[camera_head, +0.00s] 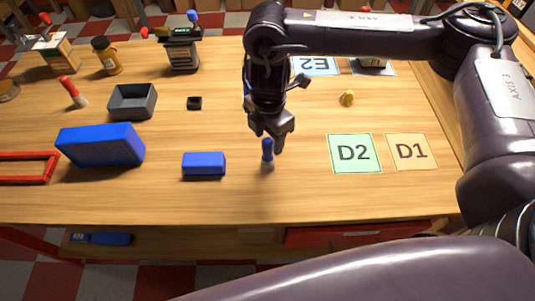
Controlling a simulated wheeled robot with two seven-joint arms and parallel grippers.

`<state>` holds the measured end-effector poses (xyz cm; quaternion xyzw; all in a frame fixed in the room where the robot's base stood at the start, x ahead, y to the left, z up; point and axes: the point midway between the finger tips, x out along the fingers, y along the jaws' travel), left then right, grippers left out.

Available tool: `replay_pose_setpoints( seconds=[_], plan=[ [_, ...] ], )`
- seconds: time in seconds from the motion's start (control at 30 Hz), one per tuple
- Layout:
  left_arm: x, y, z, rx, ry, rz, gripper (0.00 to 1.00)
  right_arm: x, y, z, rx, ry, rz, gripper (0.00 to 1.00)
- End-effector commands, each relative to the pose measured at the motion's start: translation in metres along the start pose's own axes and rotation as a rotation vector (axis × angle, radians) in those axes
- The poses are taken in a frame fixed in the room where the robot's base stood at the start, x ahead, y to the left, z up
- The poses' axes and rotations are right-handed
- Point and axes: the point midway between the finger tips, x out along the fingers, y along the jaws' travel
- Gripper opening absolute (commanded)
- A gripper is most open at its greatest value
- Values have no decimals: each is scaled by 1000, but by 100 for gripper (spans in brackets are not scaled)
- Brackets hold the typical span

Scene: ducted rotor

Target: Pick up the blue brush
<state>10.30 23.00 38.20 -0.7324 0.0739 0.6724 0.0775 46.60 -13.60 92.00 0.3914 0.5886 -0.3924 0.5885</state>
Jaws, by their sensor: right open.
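The gripper is open; whether a finger touches the brush I cannot tell. My left gripper is not in view.
A small blue block (204,164) lies left of the brush, and a larger blue box (101,146) lies farther left. A grey open bin (133,102) stands behind. Mats D2 (340,168) and D1 (422,165) lie bare at right. The table's front edge is near.

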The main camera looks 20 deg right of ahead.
Motion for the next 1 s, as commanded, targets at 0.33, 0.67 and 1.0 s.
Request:
replay_pose_setpoints(
  seconds=[0.33,0.67,1.0],
  plan=[
    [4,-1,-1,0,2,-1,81,44,2,-2,-1,1,-1,52],
    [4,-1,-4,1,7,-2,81,45,3,-2,-2,0,1,42],
    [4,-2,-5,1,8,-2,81,44,3,-2,-2,0,1,4]
  ],
)
